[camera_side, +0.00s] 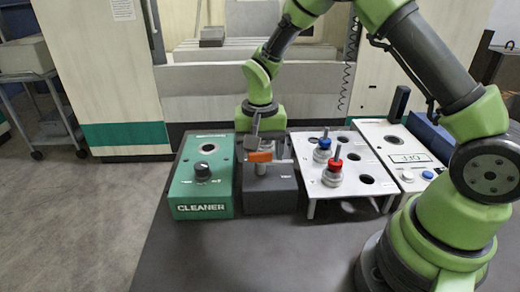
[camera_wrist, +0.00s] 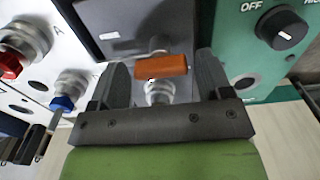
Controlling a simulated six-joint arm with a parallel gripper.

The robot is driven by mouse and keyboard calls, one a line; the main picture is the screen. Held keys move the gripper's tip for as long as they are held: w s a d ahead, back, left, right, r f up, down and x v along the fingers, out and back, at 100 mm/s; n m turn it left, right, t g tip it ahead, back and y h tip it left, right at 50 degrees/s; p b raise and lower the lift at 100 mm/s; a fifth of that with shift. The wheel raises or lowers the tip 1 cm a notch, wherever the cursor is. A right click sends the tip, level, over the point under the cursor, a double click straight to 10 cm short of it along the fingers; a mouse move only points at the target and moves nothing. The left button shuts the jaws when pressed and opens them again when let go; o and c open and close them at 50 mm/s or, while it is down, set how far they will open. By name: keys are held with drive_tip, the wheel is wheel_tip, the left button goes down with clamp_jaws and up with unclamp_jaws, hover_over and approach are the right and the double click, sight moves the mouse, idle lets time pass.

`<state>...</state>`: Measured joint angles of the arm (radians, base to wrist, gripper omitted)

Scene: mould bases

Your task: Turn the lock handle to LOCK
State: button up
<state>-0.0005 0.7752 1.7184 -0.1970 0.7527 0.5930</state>
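The lock handle (camera_side: 260,156) is a small orange bar on top of a dark grey box (camera_side: 270,198). In the wrist view the orange handle (camera_wrist: 165,67) lies crosswise over a silver round fitting (camera_wrist: 158,92). My gripper (camera_side: 252,137) is directly above the handle in the side view. In the wrist view my gripper (camera_wrist: 162,72) is open, with one finger on each side of the handle and visible gaps to both. I cannot tell how the handle stands relative to any LOCK mark; no such lettering is readable.
A green CLEANER box (camera_side: 187,188) with a black knob (camera_side: 202,171) stands left of the dark box. A white rack (camera_side: 352,186) with blue-topped (camera_side: 323,148) and red-topped (camera_side: 333,172) fittings stands right. Beyond it is a white panel (camera_side: 404,158) with buttons.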

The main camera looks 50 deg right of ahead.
drive_tip(key=c, duration=0.7)
drive_tip(key=shift+o, duration=0.2)
drive_tip(key=shift+n, duration=0.4)
drive_tip(key=n, duration=0.3)
drive_tip(key=shift+n, duration=0.4)
drive_tip(key=n, duration=0.4)
drive_tip(key=shift+n, duration=0.3)
drive_tip(key=n, duration=0.4)
drive_tip(key=shift+n, duration=2.3)
